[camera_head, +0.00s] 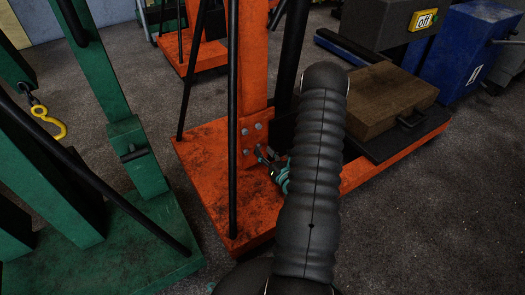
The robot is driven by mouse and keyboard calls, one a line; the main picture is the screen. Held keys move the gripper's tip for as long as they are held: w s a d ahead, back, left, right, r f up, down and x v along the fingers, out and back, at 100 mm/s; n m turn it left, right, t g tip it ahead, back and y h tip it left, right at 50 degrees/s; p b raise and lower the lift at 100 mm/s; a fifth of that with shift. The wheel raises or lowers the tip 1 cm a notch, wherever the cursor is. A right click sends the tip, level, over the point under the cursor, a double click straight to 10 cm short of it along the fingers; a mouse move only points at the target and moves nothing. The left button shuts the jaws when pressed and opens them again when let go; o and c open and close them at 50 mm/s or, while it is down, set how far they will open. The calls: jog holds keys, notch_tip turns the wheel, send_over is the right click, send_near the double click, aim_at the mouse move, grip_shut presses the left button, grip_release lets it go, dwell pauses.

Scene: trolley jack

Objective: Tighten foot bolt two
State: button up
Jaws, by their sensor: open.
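An orange steel post (251,60) stands on an orange base plate (205,165) in the camera_head view. Several grey round bolt heads (245,132) show at the foot of the post. I cannot tell which one is foot bolt two, or whether any is loose. My gripper (264,157) is small in the picture, with dark fingers and teal parts behind them, close to the lower right bolt. It is open. I cannot tell whether its fingers touch or surround the bolt. My dark ribbed arm hides what lies behind it to the right.
Black rods (233,120) rise beside the post. A green frame (125,140) with a yellow hook (47,120) stands at left. A wooden box (385,99) sits on the right part of the orange base. Bare floor (430,215) lies at lower right.

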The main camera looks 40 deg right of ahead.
jog(key=shift+w, duration=0.85)
grip_shut()
jog(key=shift+d+m, duration=0.1)
jog(key=shift+m, duration=0.3)
